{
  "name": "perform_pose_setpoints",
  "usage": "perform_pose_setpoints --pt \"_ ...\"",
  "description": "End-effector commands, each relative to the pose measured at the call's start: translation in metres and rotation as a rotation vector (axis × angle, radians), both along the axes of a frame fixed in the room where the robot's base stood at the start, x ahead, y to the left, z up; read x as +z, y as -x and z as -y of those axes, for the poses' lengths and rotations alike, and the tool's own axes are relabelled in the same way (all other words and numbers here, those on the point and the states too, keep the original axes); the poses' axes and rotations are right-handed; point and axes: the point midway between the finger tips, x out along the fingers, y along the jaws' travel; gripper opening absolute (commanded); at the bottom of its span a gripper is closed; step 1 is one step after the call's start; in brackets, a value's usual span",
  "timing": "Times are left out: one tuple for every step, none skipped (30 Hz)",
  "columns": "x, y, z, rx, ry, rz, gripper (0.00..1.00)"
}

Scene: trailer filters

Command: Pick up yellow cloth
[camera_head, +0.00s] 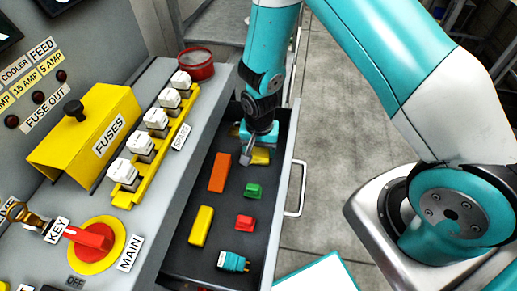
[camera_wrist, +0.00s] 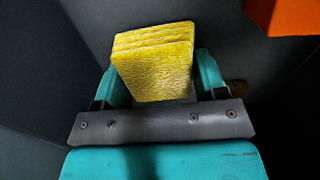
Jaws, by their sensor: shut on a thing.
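The yellow cloth (camera_wrist: 154,62) is a folded, textured stack that fills the space between the fingers in the wrist view. My gripper (camera_wrist: 155,85) is shut on it, with one teal finger on each side. In the head view my gripper (camera_head: 250,153) points down into the far part of the open dark drawer (camera_head: 215,262). The cloth (camera_head: 261,156) shows there only as a small yellow patch beside the gripper, partly hidden by it. I cannot tell whether the cloth touches the drawer floor.
The drawer also holds an orange block (camera_head: 219,172), a yellow block (camera_head: 201,226), a green piece (camera_head: 254,190), a red piece (camera_head: 244,222) and a teal piece (camera_head: 233,262). A fuse panel (camera_head: 85,135) stands left. The drawer handle (camera_head: 300,188) sticks out right, above open floor.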

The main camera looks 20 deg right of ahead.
Motion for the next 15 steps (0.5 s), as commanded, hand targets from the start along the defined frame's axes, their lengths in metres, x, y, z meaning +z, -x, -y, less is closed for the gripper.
perform_pose_setpoints --pt "0.003 0.0 0.0 0.0 0.0 0.001 0.42" --pt "0.005 -0.001 0.0 0.0 0.0 0.001 0.42" --pt "0.008 -0.001 0.0 0.0 0.0 0.001 0.42" --pt "0.012 -0.001 0.0 0.0 -0.001 0.003 0.42" --pt "0.016 -0.001 0.0 0.0 -0.001 0.003 0.42" --pt "0.023 -0.001 0.0 0.0 -0.001 0.004 0.42" --pt "0.029 -0.001 0.0 0.0 -0.001 0.004 0.42" --pt "0.037 -0.001 0.0 0.0 -0.001 0.006 0.42" --pt "0.048 -0.002 0.0 0.0 -0.002 0.007 0.42" --pt "0.057 -0.002 0.0 0.0 -0.002 0.007 0.42" --pt "0.067 -0.001 0.0 0.0 -0.002 0.008 0.42" --pt "0.08 -0.002 0.0 0.0 -0.003 0.009 0.42" --pt "0.09 -0.002 0.0 0.0 -0.003 0.009 0.42" --pt "0.099 -0.002 0.0 0.0 -0.002 0.008 0.42" --pt "0.111 -0.001 0.0 0.0 -0.002 0.007 0.42"
